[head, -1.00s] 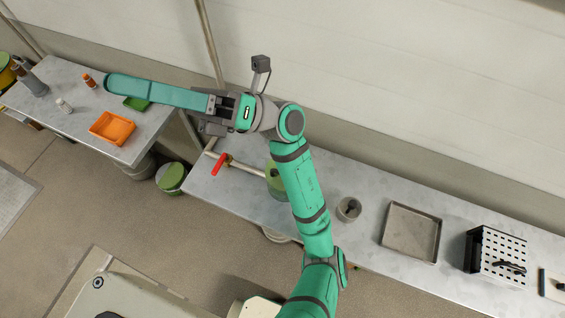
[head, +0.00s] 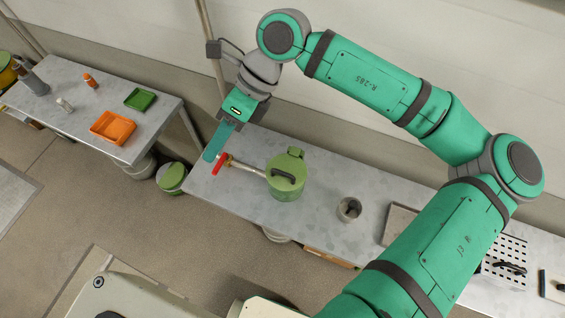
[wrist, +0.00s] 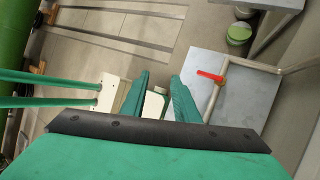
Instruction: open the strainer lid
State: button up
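The green strainer (head: 287,190) stands on the metal bench in the head view. Its green lid (head: 290,164) lies shut on top, with a dark handle (head: 283,175) across it and a raised green lug at the back. A pipe (head: 246,167) runs left from the strainer to a red valve handle (head: 221,163). My gripper (head: 213,149) is above the left end of the bench, left of the strainer and apart from its lid. In the wrist view my gripper (wrist: 160,76) has its two teal fingers apart with nothing between them. The strainer is not in the wrist view.
A second table at left holds an orange tray (head: 112,128). A vertical pipe (head: 210,50) rises behind the bench.

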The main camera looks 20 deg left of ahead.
jog(key=w+d+f+m+t+h, duration=0.1)
jog(key=w+d+t+h, duration=0.1)
jog(key=w+d, duration=0.3)
jog(key=w+d+f+t+h, duration=0.1)
jog(key=w+d+h, duration=0.2)
jog(key=d, duration=0.4)
send_over(282, 165)
jog(key=s+d, duration=0.1)
jog(key=s, duration=0.2)
jog(key=x, duration=0.3)
jog(key=w+x, duration=0.1)
jog(key=x, duration=0.3)
jog(key=w+x, duration=0.1)
jog(key=x, duration=0.2)
jog(key=shift+d+f, duration=0.15)
jog(key=shift+f, duration=0.3)
grip_shut()
